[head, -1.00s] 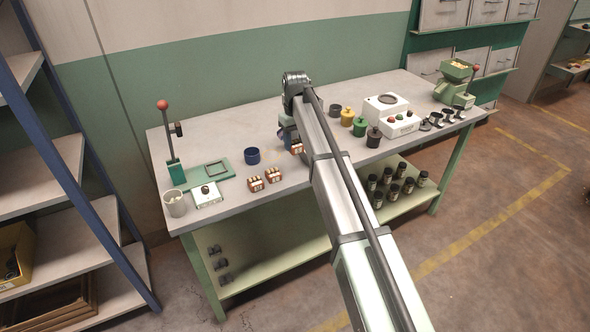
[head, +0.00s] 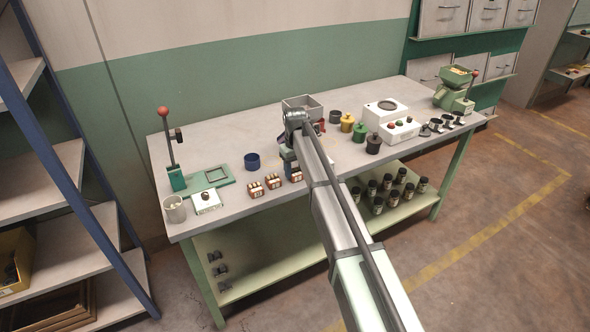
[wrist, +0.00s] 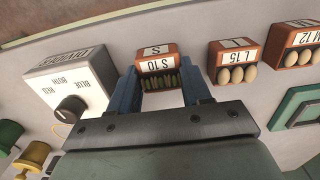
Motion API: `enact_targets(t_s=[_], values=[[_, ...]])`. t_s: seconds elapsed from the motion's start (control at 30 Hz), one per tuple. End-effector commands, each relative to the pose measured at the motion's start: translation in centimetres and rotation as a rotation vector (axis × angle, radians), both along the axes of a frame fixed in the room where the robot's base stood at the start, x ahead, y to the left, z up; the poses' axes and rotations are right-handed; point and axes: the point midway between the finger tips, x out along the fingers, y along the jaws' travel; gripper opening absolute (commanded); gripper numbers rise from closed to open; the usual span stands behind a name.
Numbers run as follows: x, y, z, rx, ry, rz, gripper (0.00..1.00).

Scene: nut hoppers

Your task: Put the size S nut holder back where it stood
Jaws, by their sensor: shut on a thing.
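The size S nut holder (wrist: 157,65) is a small red-brown block with white labels reading "S" and "S 10" and a row of dark green nuts. My gripper (wrist: 162,95) has its two blue fingers on either side of it, shut on it. In the head view the S holder (head: 295,175) shows beside my gripper (head: 288,168), partly hidden by the arm. It is in line with the L holder (wrist: 233,62) and the M holder (wrist: 294,45), on the side away from M. I cannot tell whether its base touches the bench.
A white knob box (wrist: 70,88) marked blue, both, red stands close beside the S holder. A dark blue cup (head: 252,161) and a green press (head: 212,177) stand left of my gripper. Yellow (head: 347,122) and green (head: 359,133) pots stand to the right.

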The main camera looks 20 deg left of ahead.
Motion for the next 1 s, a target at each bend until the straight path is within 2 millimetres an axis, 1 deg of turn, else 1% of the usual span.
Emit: enact_targets(t_s=[0.2, 0.23, 0.5, 0.77, 0.87, 1.0], values=[[0.0, 0.0, -0.3, -0.001, 0.001, 0.000, 0.17], [0.0, 0.0, -0.3, -0.001, 0.001, 0.000, 0.49], [0.0, 0.0, -0.3, -0.001, 0.001, 0.000, 0.74], [0.0, 0.0, -0.1, 0.000, 0.000, 0.000, 0.74], [0.0, 0.0, 0.5, 0.001, -0.001, 0.000, 0.74], [0.0, 0.0, 2.4, 0.001, -0.001, 0.000, 0.74]])
